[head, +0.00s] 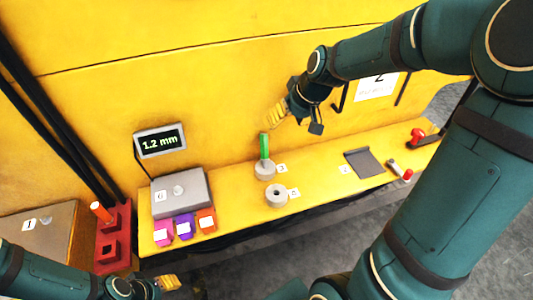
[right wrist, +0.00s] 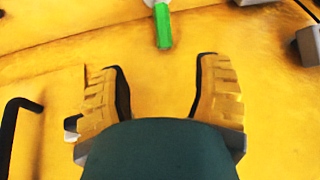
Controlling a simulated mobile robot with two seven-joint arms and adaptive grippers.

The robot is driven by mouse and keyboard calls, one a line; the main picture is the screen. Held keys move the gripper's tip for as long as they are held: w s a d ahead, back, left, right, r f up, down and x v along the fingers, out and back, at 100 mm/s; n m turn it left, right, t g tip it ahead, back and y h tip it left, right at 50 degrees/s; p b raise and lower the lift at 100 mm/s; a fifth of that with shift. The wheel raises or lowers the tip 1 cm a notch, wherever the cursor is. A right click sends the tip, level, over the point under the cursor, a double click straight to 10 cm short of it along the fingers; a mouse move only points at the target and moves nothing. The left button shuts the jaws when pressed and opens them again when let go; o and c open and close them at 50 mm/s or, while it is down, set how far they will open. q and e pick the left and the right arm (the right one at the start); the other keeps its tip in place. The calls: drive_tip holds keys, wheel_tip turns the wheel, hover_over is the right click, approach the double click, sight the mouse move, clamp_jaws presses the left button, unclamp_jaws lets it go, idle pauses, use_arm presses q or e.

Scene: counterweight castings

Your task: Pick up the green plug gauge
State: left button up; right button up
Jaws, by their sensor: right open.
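The green plug gauge (head: 264,146) stands upright on a round grey casting (head: 265,171) by the label 3 on the yellow shelf. Its green handle also shows at the top of the right wrist view (right wrist: 163,28). My right gripper (head: 275,118) is open and empty, above the gauge and slightly to its right, apart from it. In the right wrist view its two yellow padded fingers (right wrist: 160,80) are spread wide, with the gauge beyond the fingertips. My left gripper (head: 170,283) shows only partly at the bottom left; its jaws are not clear.
A grey ring (head: 276,195) by another label lies in front of the casting. A grey box (head: 181,193), a display reading 1.2 mm (head: 160,141) and coloured bins are at left. A red block (head: 113,235) holds an orange-handled piece. A dark plate (head: 364,163) lies right.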

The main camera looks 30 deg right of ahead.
drive_tip(key=b, duration=0.1)
hover_over(266, 142)
drive_tip(key=s+d, duration=0.2)
drive_tip(key=s, duration=0.1)
wheel_tip(266, 142, down, 7)
drive_tip(key=shift+w+a+r+b+x, duration=0.1)
drive_tip(key=shift+a+b+x, duration=0.1)
drive_tip(key=shift+x, duration=0.85)
drive_tip(key=shift+w+a+r+b+x, duration=0.1)
drive_tip(key=shift+a+b+x, duration=0.1)
drive_tip(key=shift+x, duration=0.85)
drive_tip(key=shift+w+a+r+b+x, duration=0.1)
drive_tip(key=shift+w+b+x, duration=0.1)
drive_tip(key=shift+x, duration=0.85)
drive_tip(key=shift+s, duration=0.1)
clamp_jaws()
